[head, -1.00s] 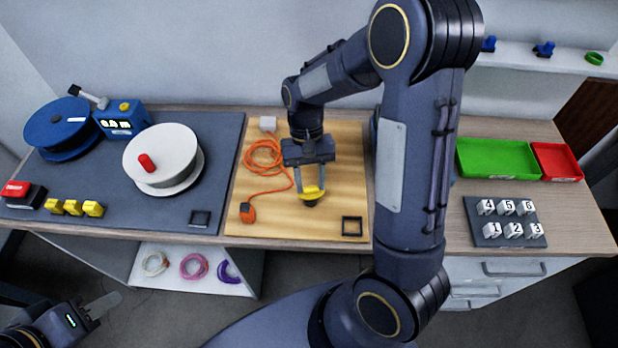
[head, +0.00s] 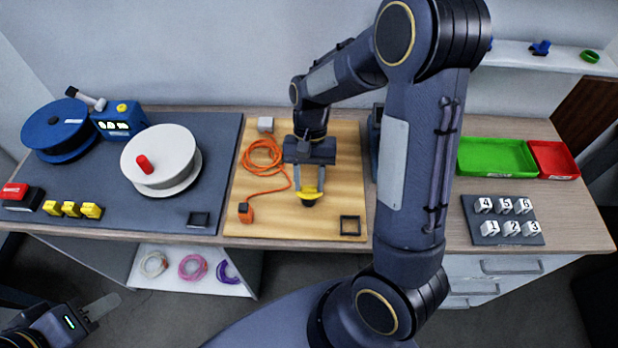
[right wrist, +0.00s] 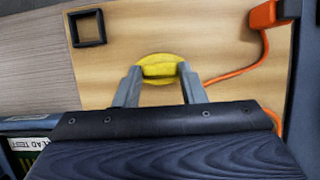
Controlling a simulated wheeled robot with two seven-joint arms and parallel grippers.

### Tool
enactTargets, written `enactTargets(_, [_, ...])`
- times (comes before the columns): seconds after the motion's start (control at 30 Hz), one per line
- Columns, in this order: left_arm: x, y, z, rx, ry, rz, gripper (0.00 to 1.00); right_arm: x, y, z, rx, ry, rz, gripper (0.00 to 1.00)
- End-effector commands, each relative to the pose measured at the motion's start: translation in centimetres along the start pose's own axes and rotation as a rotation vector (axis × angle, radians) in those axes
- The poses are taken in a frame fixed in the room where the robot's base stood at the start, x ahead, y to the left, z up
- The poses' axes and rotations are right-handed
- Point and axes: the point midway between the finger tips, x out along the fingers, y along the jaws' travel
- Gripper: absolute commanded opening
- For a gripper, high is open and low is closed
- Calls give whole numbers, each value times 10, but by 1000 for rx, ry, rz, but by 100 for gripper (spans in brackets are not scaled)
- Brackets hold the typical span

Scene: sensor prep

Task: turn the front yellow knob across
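The yellow knob (head: 311,194) is on the wooden board (head: 335,150), towards its front. In the right wrist view the knob (right wrist: 160,68) is a round yellow disc with a raised bar, which lies level across the picture. My right gripper (head: 310,190) is down at the knob, with one finger at each end of the bar; it looks shut on it. The right wrist view shows the two fingertips (right wrist: 160,74) at the bar's ends, with no clear gap. My left gripper (head: 103,306) is low at the left, away from the table; its opening cannot be made out.
An orange cable (head: 262,165) with an orange plug (head: 245,213) lies left of the knob. A black square frame (head: 350,226) is to its right. White and blue reels (head: 160,155) stand on the grey mat at left. Trays and numbered blocks are at right.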

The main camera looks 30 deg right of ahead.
Motion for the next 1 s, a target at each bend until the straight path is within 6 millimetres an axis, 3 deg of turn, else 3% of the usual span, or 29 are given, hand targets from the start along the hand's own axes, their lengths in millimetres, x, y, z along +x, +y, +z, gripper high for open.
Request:
enactTargets(0.03, [0, 0, 0, 0, 0, 0, 36, -1, 0, -1, 2, 2, -2, 43])
enactTargets(0.17, [0, 0, 0, 0, 0, 0, 36, 0, 0, 0, 1, 1, -1, 58])
enactTargets(0.47, [0, 0, 0, 0, 0, 0, 36, -2, 0, 0, -1, 1, -1, 58])
enactTargets(1.0, [5, -2, 2, 0, 0, 0, 36, -75, 0, -1, 0, 2, -1, 58])
